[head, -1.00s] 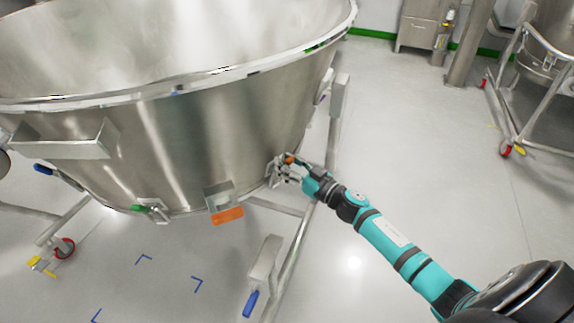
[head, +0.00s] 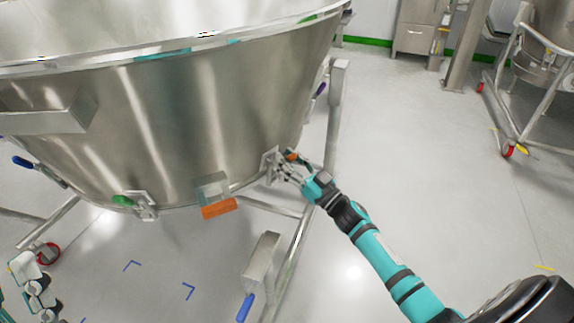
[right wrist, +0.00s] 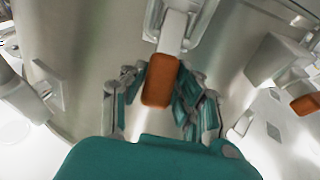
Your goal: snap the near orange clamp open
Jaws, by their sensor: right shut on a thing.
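The steel bowl (head: 150,120) carries two orange-handled clamps on its lower rim. One orange clamp handle (head: 297,157) is at the bowl's right side, tilted out from its steel bracket plate (head: 270,165). My right gripper (head: 287,166) is shut on this handle. In the right wrist view the orange handle (right wrist: 160,82) sits between the fingers, joined by a pale bar to its bracket above. The other orange clamp (head: 218,208) hangs on its bracket left of my gripper. My left gripper (head: 28,270) shows partly at the lower left; its finger state is unclear.
A green-handled clamp (head: 122,200) is further left on the rim. The bowl's frame has a steel leg (head: 332,120) behind my right gripper and a blue-tipped post (head: 262,260) below it.

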